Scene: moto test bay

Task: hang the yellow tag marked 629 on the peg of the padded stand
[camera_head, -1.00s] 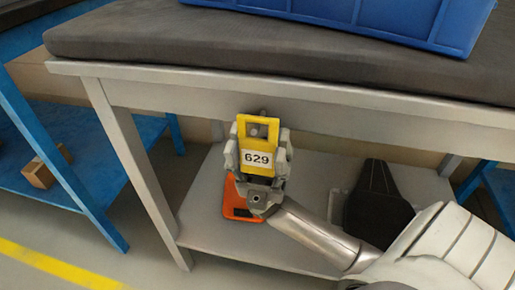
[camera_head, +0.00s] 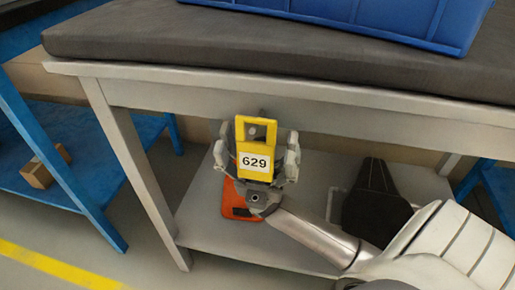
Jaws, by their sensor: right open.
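The yellow tag marked 629 (camera_head: 254,164) hangs upright at the front edge of the padded stand (camera_head: 300,99). A dark peg end shows through the opening in the top of the tag. My right gripper (camera_head: 256,154) is open around the tag, with one finger on each side and gaps between the fingers and the tag's edges. My left gripper is not in view.
A blue crate (camera_head: 370,18) sits on the dark pad. An orange object (camera_head: 238,206) and a black object (camera_head: 376,205) lie on the stand's lower shelf. A blue rack with a small cardboard box (camera_head: 42,170) stands at the left.

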